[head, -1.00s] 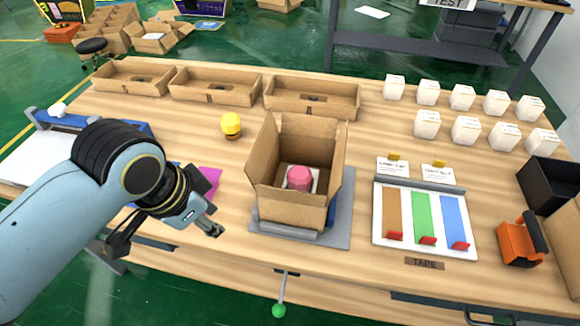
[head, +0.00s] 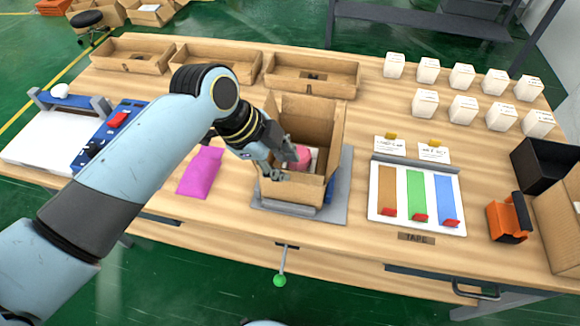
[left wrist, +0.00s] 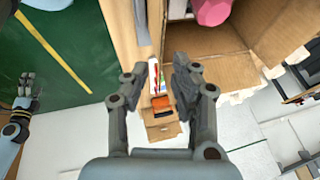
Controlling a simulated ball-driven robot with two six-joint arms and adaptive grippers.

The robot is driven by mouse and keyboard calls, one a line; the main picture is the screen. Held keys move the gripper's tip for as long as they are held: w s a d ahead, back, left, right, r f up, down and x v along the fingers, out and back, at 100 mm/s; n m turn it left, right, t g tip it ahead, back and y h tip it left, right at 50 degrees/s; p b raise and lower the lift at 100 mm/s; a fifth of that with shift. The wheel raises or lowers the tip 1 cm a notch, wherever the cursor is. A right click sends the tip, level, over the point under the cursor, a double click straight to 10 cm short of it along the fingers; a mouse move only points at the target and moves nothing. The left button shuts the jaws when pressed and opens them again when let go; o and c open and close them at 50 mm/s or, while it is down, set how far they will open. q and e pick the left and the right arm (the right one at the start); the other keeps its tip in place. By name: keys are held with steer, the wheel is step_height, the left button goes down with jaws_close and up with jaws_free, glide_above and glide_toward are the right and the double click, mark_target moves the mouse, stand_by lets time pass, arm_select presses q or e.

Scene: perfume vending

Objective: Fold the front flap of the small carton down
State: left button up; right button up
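The small brown carton (head: 323,130) stands open on a grey plate (head: 335,205) near the table's middle. Its back and side panels stand up, and a pink round item (head: 303,158) sits inside. The pink item also shows at the top of the left wrist view (left wrist: 212,11). My left gripper (head: 282,170) is at the carton's front left, hiding part of its front edge. In the left wrist view its fingers (left wrist: 168,72) are apart with nothing between them, beside a carton panel (left wrist: 210,55). My right gripper (left wrist: 27,92) shows small at the left there.
A magenta packet (head: 200,173) lies left of the carton. A tape board (head: 417,232) and an orange dispenser (head: 508,220) are to the right. Several white boxes (head: 462,110) stand behind the board. Open brown trays (head: 312,76) line the back edge.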

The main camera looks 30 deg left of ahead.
mark_target(290, 171)
arm_select(q)
steer(key=shift+x, duration=1.9)
jaws_close()
